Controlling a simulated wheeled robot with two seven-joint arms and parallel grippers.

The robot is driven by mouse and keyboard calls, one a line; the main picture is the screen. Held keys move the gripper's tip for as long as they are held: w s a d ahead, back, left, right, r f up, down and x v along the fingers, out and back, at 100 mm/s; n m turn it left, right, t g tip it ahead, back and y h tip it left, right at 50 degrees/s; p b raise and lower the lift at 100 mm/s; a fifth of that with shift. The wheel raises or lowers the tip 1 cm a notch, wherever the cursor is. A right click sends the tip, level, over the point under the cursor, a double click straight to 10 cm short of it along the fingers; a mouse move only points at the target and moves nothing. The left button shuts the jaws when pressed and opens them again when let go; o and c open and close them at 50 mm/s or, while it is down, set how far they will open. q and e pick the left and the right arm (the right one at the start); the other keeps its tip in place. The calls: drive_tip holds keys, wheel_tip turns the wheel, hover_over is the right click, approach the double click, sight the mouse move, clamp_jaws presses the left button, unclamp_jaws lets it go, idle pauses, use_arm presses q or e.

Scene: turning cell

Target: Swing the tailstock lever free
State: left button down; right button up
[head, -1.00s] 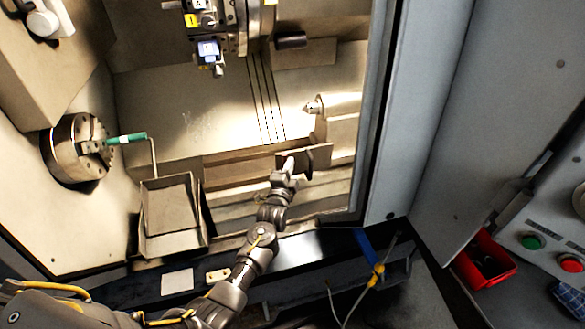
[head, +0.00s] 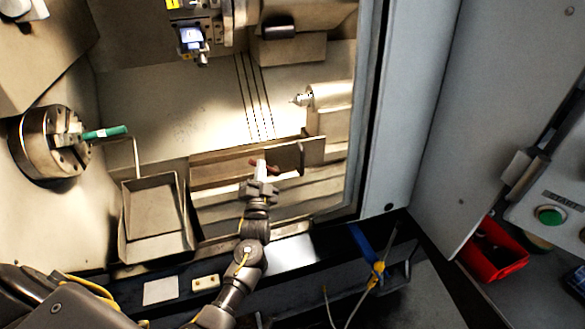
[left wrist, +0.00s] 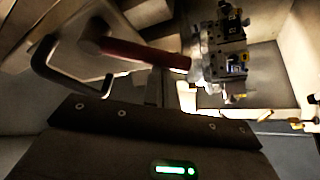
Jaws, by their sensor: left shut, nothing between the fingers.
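The tailstock (head: 330,95) stands at the right of the machine bed, its pointed centre facing left. Below it is a brown plate (head: 312,150) with a dark loop handle, which also shows in the left wrist view (left wrist: 48,78). A short red lever (head: 272,169) is at my left gripper (head: 261,166); in the left wrist view the red lever (left wrist: 148,53) runs right from a round dark boss. My left gripper is shut and empty, its tips overlapping the lever in the head view. I cannot tell if they touch. My right gripper is out of view.
A tray (head: 152,210) stands left of my arm. The tool turret (head: 192,38) hangs above. The door frame (head: 370,130) borders the right; a red bin (head: 500,262) lies outside.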

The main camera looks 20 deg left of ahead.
use_arm(q)
drive_tip(key=f+n+y+b, duration=0.1)
drive_tip(key=n, duration=0.1)
drive_tip(key=s+a+f+n+y+b, duration=0.1)
drive_tip(key=n+b, duration=0.1)
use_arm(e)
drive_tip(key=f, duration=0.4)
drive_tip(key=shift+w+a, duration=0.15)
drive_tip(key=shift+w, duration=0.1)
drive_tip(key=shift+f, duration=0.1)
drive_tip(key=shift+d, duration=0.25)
use_arm(q)
drive_tip(key=shift+f+g, duration=0.1)
drive_tip(key=shift+g, duration=0.2)
